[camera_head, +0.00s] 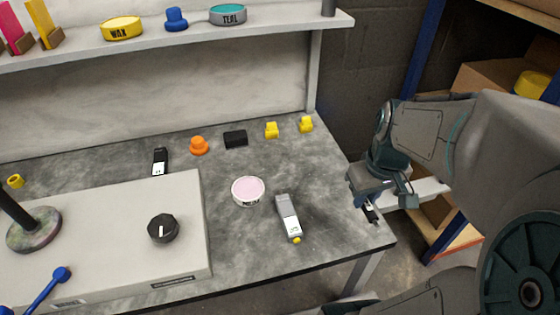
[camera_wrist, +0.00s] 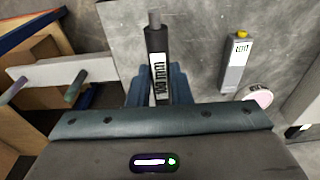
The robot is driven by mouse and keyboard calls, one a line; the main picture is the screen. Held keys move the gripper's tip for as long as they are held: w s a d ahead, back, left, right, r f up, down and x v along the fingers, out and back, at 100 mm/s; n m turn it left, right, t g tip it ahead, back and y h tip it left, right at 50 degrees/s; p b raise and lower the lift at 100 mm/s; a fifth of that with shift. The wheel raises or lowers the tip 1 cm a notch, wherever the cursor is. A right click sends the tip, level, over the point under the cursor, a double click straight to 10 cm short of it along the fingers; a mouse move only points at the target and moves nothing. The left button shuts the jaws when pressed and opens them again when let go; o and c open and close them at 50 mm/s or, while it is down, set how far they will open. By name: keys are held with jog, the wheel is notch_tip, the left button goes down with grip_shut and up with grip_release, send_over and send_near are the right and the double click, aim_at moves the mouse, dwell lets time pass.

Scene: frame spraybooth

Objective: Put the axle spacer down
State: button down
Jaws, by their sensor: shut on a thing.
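The axle spacer (camera_wrist: 157,62) is a dark bar with a white label reading a size in mm and a thinner grey end. My gripper (camera_wrist: 160,90) is shut on it. In the head view my gripper (camera_head: 379,196) is at the right edge of the grey bench, and the spacer's lower end (camera_head: 370,212) shows just below the fingers, seen against the bench edge. Whether the spacer touches the bench cannot be told. The fingers hide part of it.
A grey labelled device with a yellow tip (camera_head: 288,217) and a pink-topped round tin (camera_head: 248,191) lie left of my gripper. Yellow pieces (camera_head: 306,125), a black block (camera_head: 235,139) and an orange knob (camera_head: 199,145) stand farther back. The bench's right front corner (camera_head: 365,243) is bare.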

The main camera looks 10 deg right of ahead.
jog(key=b, duration=0.5)
send_over(335, 196)
jog(key=f, duration=0.7)
jog(key=shift+s, duration=0.25)
jog(key=shift+f+b, duration=0.75)
jog(key=shift+f, duration=1.2)
jog(key=shift+f, duration=0.15)
jog(key=c, duration=1.3)
grip_release()
